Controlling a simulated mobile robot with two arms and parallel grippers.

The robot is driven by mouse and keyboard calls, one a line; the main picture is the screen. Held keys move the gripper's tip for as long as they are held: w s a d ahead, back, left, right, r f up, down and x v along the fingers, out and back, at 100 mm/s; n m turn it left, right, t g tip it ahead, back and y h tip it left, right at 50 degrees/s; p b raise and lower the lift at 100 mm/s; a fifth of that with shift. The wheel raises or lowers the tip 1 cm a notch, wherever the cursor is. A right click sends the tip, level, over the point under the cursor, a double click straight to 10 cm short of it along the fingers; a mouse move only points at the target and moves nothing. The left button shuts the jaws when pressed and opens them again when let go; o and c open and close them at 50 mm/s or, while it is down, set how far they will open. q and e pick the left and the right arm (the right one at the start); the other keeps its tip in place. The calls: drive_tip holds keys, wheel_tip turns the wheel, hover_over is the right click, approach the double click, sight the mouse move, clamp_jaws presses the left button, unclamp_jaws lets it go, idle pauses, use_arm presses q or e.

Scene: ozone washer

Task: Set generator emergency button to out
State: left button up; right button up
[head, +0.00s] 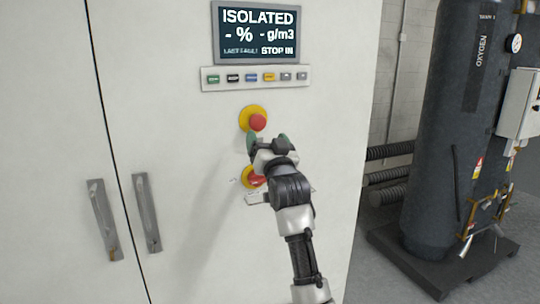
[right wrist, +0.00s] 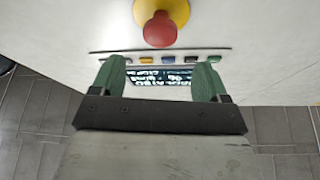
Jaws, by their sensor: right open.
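The emergency button is a red mushroom head on a yellow round base (head: 257,122), on the white cabinet front below the display. My right gripper (head: 268,139) is just below it in the head view, with its green fingertips apart. In the right wrist view the red button (right wrist: 160,30) stands out from its yellow base at the top centre, beyond the open fingers (right wrist: 161,72) and not between them. I see no contact. The display (head: 257,32) reads ISOLATED and STOP IN. My left gripper is not in view.
A second yellow and red control (head: 248,178) sits lower on the cabinet, partly hidden by my right arm. A row of small coloured buttons (head: 256,78) lies under the display. Two door handles (head: 146,212) are at left. A dark oxygen tank (head: 447,150) stands at right.

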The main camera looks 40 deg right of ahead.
drive_tip(key=shift+v, duration=1.45)
